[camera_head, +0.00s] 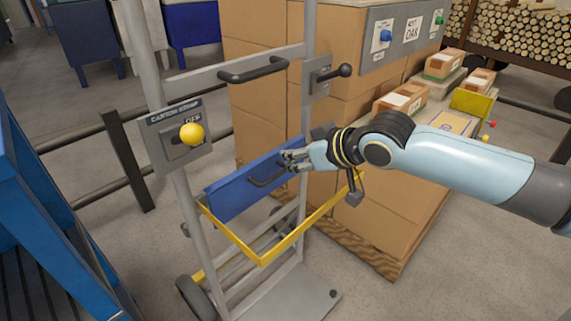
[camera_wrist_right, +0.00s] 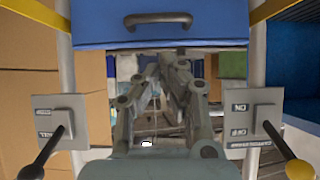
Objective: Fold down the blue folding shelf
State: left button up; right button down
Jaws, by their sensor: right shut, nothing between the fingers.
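The blue folding shelf (camera_head: 229,196) is a flat panel on the grey hand truck (camera_head: 186,210), its face steeply inclined above a yellow frame (camera_head: 263,262). A dark handle (camera_head: 266,180) sits on the panel. My right gripper (camera_head: 287,161) is beside the panel's right part, close to the handle; contact cannot be told. In the right wrist view the shelf (camera_wrist_right: 100,22) and its handle (camera_wrist_right: 158,20) are at the top, beyond my shut, empty fingers (camera_wrist_right: 167,68). My left gripper is not in view.
A yellow-knobbed lever (camera_head: 192,133) is on the truck's left post, a black-knobbed lever (camera_head: 343,71) on the right. A dark crossbar handle (camera_head: 252,71) is above the shelf. Stacked cartons (camera_head: 398,200) stand close behind on a pallet (camera_head: 385,262). Grey floor (camera_head: 440,285) is open at front right.

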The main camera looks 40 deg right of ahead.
aim_at(263, 169)
jog(key=b+x, duration=0.3)
jog(key=x, duration=0.4)
jog(key=shift+w+f, duration=0.15)
jog(key=shift+f, duration=0.15)
jog(key=shift+w+a+f, duration=0.1)
jog(key=shift+w+f, duration=0.2)
jog(key=shift+w, duration=0.2)
jog(key=shift+s, duration=0.4)
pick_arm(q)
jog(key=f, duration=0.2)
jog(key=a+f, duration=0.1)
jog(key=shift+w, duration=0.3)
pick_arm(e)
jog(key=shift+f, duration=0.15)
